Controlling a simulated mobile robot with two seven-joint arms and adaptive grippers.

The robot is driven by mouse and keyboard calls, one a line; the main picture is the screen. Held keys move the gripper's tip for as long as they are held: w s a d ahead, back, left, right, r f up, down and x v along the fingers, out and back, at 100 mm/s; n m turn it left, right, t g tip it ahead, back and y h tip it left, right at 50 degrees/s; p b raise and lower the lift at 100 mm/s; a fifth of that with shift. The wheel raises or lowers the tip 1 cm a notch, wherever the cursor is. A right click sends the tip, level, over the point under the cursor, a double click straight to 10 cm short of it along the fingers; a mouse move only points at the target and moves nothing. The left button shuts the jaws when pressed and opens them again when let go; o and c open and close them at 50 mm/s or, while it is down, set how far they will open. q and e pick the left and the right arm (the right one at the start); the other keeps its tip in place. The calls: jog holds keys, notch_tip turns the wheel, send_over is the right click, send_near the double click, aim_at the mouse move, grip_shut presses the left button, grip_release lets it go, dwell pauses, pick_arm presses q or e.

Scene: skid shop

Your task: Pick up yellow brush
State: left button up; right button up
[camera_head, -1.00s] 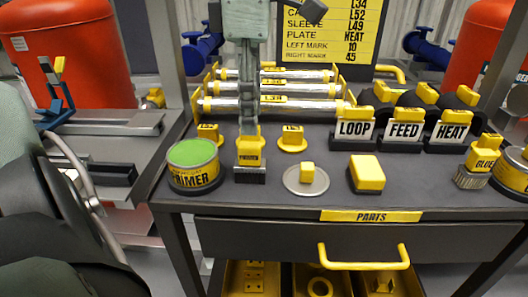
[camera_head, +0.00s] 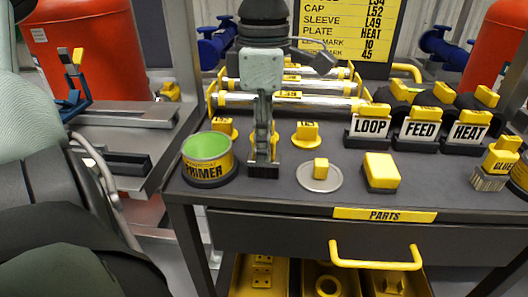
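A second yellow-handled brush (camera_head: 495,168), marked GLUE, with grey bristles, stands at the right of the table. My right gripper is not in view.
The primer tin (camera_head: 207,160) is close left of the gripper. A round grey disc with a yellow knob (camera_head: 320,176) and a yellow block (camera_head: 381,171) stand to the right. Yellow-capped rollers (camera_head: 300,102) lie behind. LOOP, FEED and HEAT holders (camera_head: 417,131) stand back right.

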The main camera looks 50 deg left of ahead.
pick_arm(q)
grip_shut()
jog(key=shift+r, duration=0.1)
jog(key=shift+r, duration=0.65)
notch_tip(320, 180, up, 3)
jog(key=shift+f, duration=0.1)
jog(key=shift+s+a+r, duration=0.3)
jog(key=shift+a+r, duration=0.1)
jog(key=shift+a, duration=0.1)
jog(key=s+a+r+b, duration=0.2)
jog(key=s+a+r, duration=0.3)
jog(key=a, duration=0.4)
jog(key=shift+s+r, duration=0.3)
jog(key=shift+r, duration=0.15)
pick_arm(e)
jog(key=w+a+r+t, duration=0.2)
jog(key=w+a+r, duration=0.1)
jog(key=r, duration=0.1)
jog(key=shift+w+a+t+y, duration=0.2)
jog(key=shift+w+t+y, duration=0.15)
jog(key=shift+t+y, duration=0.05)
